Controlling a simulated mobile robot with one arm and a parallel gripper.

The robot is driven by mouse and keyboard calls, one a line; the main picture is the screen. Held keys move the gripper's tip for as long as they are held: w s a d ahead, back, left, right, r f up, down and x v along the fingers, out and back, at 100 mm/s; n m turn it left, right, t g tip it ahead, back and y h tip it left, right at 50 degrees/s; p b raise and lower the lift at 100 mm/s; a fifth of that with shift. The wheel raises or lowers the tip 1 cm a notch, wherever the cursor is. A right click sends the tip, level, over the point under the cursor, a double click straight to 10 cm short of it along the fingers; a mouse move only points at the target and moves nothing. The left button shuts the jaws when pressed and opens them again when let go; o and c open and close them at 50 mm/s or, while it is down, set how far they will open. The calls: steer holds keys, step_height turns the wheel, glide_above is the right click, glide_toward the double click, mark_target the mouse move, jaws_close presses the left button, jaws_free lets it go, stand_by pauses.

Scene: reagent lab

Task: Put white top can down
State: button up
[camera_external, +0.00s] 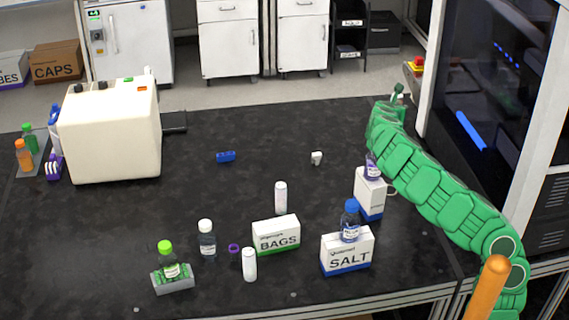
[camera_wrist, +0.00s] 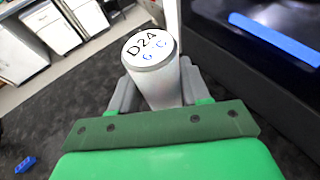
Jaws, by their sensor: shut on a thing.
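A white can (camera_wrist: 150,70) with a white top marked "D24" and blue letters sits between my fingers in the wrist view. My gripper (camera_wrist: 157,97) is shut on its sides, with one grey finger on each side. In the external view my gripper (camera_external: 398,92) is at the far right of the black bench, near the dark-windowed cabinet. My green arm hides most of the gripper there, and I cannot make out the held can. Two other white cylinders stand upright on the bench, one behind the BAGS box (camera_external: 280,197) and one in front of it (camera_external: 249,264).
The BAGS box (camera_external: 276,234), the SALT box (camera_external: 347,251) with a blue-capped bottle on top, and another boxed bottle stand at the front right. A cream machine (camera_external: 110,135) stands at the left. A blue item (camera_external: 226,157) lies mid-bench. The bench's back middle is mostly clear.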

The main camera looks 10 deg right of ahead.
steer(key=shift+s+d+f+n+t+y, duration=0.7)
steer(key=shift+s+d+f+n+y, duration=1)
steer(key=shift+s+f, duration=1.65)
steer(key=shift+s+d+r+m+g+h, duration=0.65)
steer(key=shift+d+r+m+h, duration=0.8)
steer(key=shift+r, duration=2.35)
steer(key=w+a+n+g+y, duration=0.1)
steer(key=w+a+n+y, duration=0.5)
steer(key=a, duration=0.6)
steer(key=w+a+f+n+g+y, duration=0.1)
steer(key=w+a+n+y, duration=0.45)
steer(key=a, duration=0.55)
steer(key=w+a+n+g+y, duration=0.1)
steer(key=w+a+n+y, duration=0.5)
steer(key=a, duration=0.6)
steer(key=shift+s+d+f+n+g+y, duration=0.2)
steer(key=shift+d+f+n+g+y, duration=0.8)
steer(key=shift+f, duration=3.8)
steer(key=shift+s+d+f+n+g+y, duration=0.2)
steer(key=shift+d+f+n+g, duration=1.3)
steer(key=shift+f, duration=3.3)
steer(key=shift+s+d+f+n+g+y, duration=0.2)
steer(key=shift+d+f+n+g+y, duration=1)
steer(key=shift+f, duration=3.6)
